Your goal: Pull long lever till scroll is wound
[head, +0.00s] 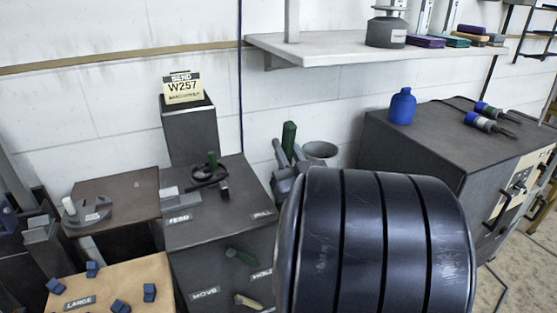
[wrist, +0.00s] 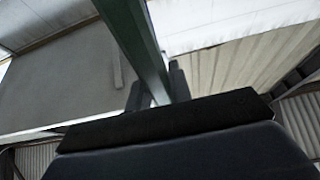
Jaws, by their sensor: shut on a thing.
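A long green lever (head: 289,133) stands at the right side of the grey machine bench. In the wrist view the green bar (wrist: 140,45) runs down from the top between my two dark fingers. My gripper (head: 290,158) is shut on it; the fingers also show in the wrist view (wrist: 158,88). My dark arm hides much of the lever's lower end and the machine there. I cannot make out the scroll in either view.
The grey bench (head: 235,200) carries a smaller green handle (head: 212,160) and a FEED label (head: 180,219). Another green handle (head: 240,256) is below. A SEND W257 sign (head: 182,87) stands behind. A dark cabinet (head: 420,140) with a blue bottle (head: 402,106) is right.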

